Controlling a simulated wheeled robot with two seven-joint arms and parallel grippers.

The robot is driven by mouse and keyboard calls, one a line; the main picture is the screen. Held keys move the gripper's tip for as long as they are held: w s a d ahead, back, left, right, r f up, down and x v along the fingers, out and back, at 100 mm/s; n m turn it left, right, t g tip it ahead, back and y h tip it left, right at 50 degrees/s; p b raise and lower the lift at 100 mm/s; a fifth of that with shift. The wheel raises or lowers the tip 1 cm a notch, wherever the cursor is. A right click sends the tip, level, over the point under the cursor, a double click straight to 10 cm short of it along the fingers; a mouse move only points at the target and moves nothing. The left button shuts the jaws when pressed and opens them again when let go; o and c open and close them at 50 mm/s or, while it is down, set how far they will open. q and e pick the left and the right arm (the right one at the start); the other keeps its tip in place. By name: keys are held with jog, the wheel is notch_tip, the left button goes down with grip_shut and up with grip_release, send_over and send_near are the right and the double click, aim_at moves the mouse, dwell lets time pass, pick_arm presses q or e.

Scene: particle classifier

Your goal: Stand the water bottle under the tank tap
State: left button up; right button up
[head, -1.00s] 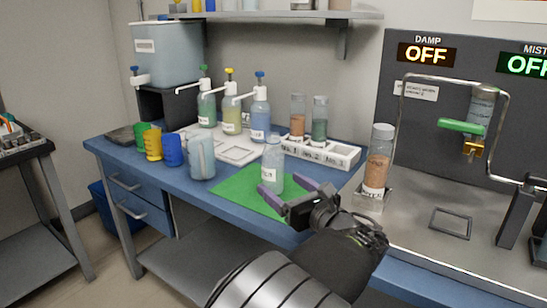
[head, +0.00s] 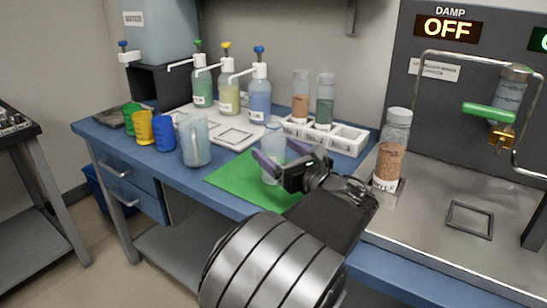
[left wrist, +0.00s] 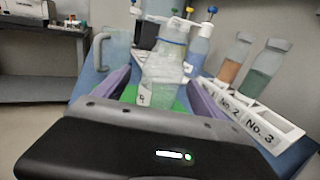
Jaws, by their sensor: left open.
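The clear water bottle (head: 271,147) stands upright on the green mat (head: 230,178) on the blue bench. My left gripper (head: 276,160) is open, its purple fingers spread at the bottle and partly covering it in the head view. In the left wrist view the bottle (left wrist: 165,72) stands between the two fingers; I cannot tell whether either touches it. The water tank (head: 165,35) sits on a black stand at the back left. Its tap (head: 126,53) has a blue top and points out to the left. My right gripper is out of view.
A clear jug (head: 196,143) and blue, yellow and green cups stand left of the mat. Pump bottles (head: 260,100) stand on a white tray behind. A white rack (head: 345,138) holds two tubes. A tall jar (head: 391,150) stands right of my arm.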

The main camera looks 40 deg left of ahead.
pick_arm(q)
jog(key=b+x, duration=0.1)
jog(key=x, duration=0.3)
jog(key=shift+w+f+b, duration=0.1)
jog(key=shift+f+b, duration=0.05)
jog(key=shift+b, duration=0.25)
jog(key=shift+w+a, duration=0.2)
jog(key=shift+a, duration=0.35)
jog(key=shift+c, duration=0.2)
jog(key=c, duration=1.6)
jog(key=shift+o, duration=0.2)
notch_tip(320, 180, up, 10)
jog(key=p, duration=0.4)
